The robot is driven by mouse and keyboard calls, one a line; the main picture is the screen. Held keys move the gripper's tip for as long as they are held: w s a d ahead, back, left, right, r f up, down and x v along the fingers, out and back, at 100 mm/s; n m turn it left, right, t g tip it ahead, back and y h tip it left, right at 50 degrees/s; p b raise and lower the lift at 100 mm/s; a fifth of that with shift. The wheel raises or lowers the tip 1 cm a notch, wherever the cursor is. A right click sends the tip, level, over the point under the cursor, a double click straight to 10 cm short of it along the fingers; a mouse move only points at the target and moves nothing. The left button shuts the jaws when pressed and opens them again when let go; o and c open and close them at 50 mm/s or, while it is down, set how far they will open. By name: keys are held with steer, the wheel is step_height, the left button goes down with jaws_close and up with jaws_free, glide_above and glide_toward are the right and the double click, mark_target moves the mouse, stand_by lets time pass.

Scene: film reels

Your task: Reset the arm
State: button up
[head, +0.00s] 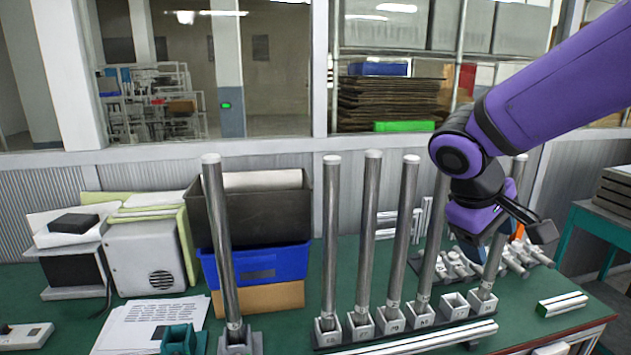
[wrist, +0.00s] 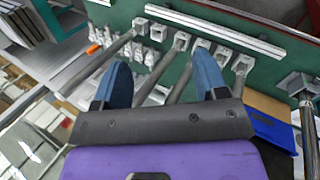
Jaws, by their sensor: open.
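My gripper (head: 508,228) hangs at the end of my purple arm on the right of the head view, above the table and close to the rightmost rods. In the wrist view my gripper (wrist: 158,75) shows two blue fingers spread wide apart. Nothing is held between them; rods and sockets show on the table beyond.
Several metal rods (head: 367,220) stand in a row of sockets on the green table (head: 565,335). An empty socket (head: 455,305) is in that row. Stacked bins (head: 255,215) are behind; loose fittings (head: 520,258) lie right.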

steer(key=s+d+r+m+t+y, duration=0.1)
steer(key=s+r+m+t+y, duration=0.1)
steer(key=s, duration=0.5)
steer(key=s+d+r+m+t+y, duration=0.1)
steer(key=s+d+r+m+y, duration=0.1)
steer(key=s, duration=0.5)
steer(key=shift+r+m+t+y, duration=0.4)
steer(key=shift+r+m+y, duration=0.25)
steer(key=shift+r, duration=0.35)
